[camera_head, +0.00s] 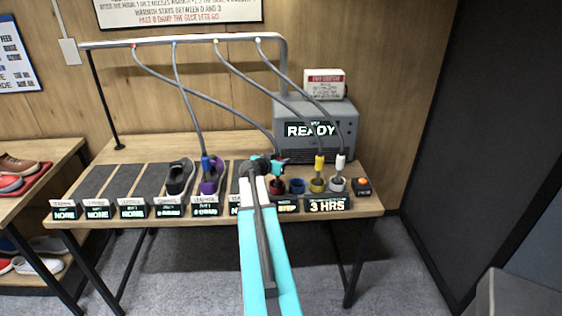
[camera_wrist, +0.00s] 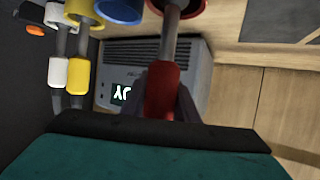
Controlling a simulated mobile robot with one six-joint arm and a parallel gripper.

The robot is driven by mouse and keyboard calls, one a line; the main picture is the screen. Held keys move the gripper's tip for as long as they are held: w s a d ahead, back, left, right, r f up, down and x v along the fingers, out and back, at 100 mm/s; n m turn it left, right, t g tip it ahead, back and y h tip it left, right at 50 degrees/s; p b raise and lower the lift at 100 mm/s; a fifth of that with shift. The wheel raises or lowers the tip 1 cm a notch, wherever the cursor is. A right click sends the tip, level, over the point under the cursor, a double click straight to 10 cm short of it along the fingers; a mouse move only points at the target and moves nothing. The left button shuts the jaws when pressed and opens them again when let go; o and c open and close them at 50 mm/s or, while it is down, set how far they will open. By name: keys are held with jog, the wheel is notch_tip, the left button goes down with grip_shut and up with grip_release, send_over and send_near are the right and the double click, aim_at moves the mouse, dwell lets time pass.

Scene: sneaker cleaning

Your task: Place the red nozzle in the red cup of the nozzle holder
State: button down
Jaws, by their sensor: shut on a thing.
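My gripper (camera_wrist: 165,108) is shut on the red nozzle (camera_wrist: 160,88), whose grey stem reaches to the red cup (camera_wrist: 199,9) at the top of the wrist view. The stem overlaps the cup there; I cannot tell how deep its tip is inside. In the head view my gripper (camera_head: 277,165) is at the bench, just above the red cup (camera_head: 277,187), the leftmost cup of the nozzle holder. The red nozzle is mostly hidden by my gripper in the head view.
The blue cup (camera_head: 297,186) beside it is empty. Yellow (camera_head: 319,162) and white (camera_head: 340,162) nozzles stand in their cups to the right. The blue nozzle (camera_head: 206,163) is at a purple shoe (camera_head: 212,180). A grey machine (camera_head: 345,122) stands behind; hoses hang overhead.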

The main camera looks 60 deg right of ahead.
jog(key=shift+f, duration=0.1)
jog(key=c, duration=1.4)
grip_release()
jog(key=b+v, duration=0.4)
jog(key=v, duration=0.8)
